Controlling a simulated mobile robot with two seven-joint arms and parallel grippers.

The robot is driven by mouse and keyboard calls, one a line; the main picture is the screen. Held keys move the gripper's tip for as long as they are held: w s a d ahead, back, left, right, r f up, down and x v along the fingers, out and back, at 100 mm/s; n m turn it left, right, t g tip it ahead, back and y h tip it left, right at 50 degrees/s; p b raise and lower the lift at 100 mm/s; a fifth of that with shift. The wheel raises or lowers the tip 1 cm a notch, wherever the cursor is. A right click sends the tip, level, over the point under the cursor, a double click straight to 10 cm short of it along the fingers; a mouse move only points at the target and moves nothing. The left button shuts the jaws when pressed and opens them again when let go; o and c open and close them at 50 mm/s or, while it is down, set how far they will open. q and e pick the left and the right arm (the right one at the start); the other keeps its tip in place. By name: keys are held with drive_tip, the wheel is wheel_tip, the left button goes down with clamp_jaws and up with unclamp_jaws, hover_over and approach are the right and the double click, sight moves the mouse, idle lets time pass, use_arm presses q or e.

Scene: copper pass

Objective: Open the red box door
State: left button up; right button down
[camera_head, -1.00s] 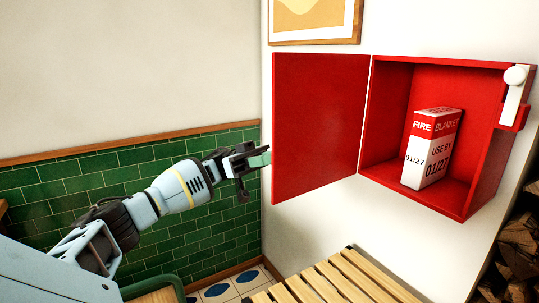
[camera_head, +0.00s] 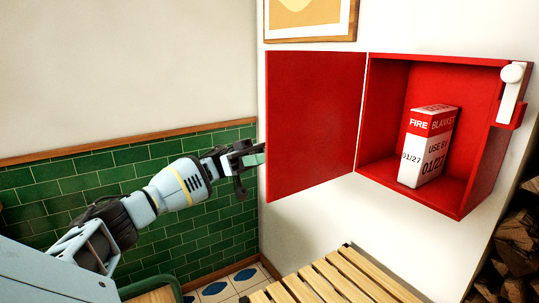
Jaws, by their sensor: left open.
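The red box (camera_head: 484,150) is fixed to the white wall at the right. Its red door (camera_head: 313,125) is swung wide open to the left, so the inside shows. A red and white fire blanket pack (camera_head: 429,147) stands slightly tilted inside. A white latch handle (camera_head: 511,93) is on the box's right edge. My left gripper (camera_head: 256,154) is open, at the door's left free edge; its fingertips are partly hidden by the door, and I cannot tell whether they touch it. My right gripper is not in view.
A slatted wooden bench (camera_head: 335,281) stands below the box. Stacked firewood (camera_head: 515,245) is at the lower right. Green tiles (camera_head: 85,179) cover the lower left wall. A framed picture (camera_head: 310,18) hangs above the door. The space before the box is clear.

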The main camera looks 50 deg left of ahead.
use_arm(q)
drive_tip(key=w+b+v, duration=0.1)
drive_tip(key=b+v, duration=0.1)
drive_tip(key=v, duration=0.5)
drive_tip(key=shift+s+a+f, duration=0.15)
drive_tip(key=shift+s+a, duration=0.2)
drive_tip(key=shift+s, duration=0.15)
idle(0.4)
